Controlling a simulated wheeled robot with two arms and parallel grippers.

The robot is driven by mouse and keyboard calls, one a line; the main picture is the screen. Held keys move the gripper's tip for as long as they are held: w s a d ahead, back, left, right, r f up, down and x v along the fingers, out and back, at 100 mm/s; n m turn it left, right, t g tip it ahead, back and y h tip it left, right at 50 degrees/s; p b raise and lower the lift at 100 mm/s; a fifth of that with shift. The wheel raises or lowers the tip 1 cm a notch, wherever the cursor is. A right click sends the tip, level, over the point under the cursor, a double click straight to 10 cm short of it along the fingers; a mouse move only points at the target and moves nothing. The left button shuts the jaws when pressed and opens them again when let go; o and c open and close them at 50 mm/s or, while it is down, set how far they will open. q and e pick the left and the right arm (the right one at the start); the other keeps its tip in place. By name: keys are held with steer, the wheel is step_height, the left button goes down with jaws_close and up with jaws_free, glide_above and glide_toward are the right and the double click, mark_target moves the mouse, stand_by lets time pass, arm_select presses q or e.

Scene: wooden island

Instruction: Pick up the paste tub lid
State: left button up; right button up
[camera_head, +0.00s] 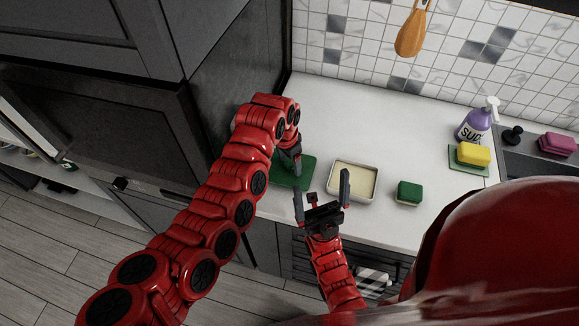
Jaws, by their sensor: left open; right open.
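An open, cream-rimmed tub (333,188) with pale yellow paste inside stands on the white counter, near its front edge. A flat dark green piece (301,172) lies on the counter to the left of the tub; I cannot tell whether it is the lid or a mat. My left gripper (291,176) points down over this green piece, open, partly hidden by its own arm; contact cannot be told. My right gripper (322,190) is open and empty, its fingers spread in front of the tub's left side. No other lid is clearly visible.
A green-topped sponge (409,192) sits right of the tub. Further right are a yellow sponge (474,154) on a green mat, a purple soap bottle (474,126) and a pink sponge (557,145). A dark cabinet wall bounds the left. The counter's back middle is clear.

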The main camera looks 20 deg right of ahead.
arm_select(q)
jaws_close()
steer(key=shift+r, duration=0.15)
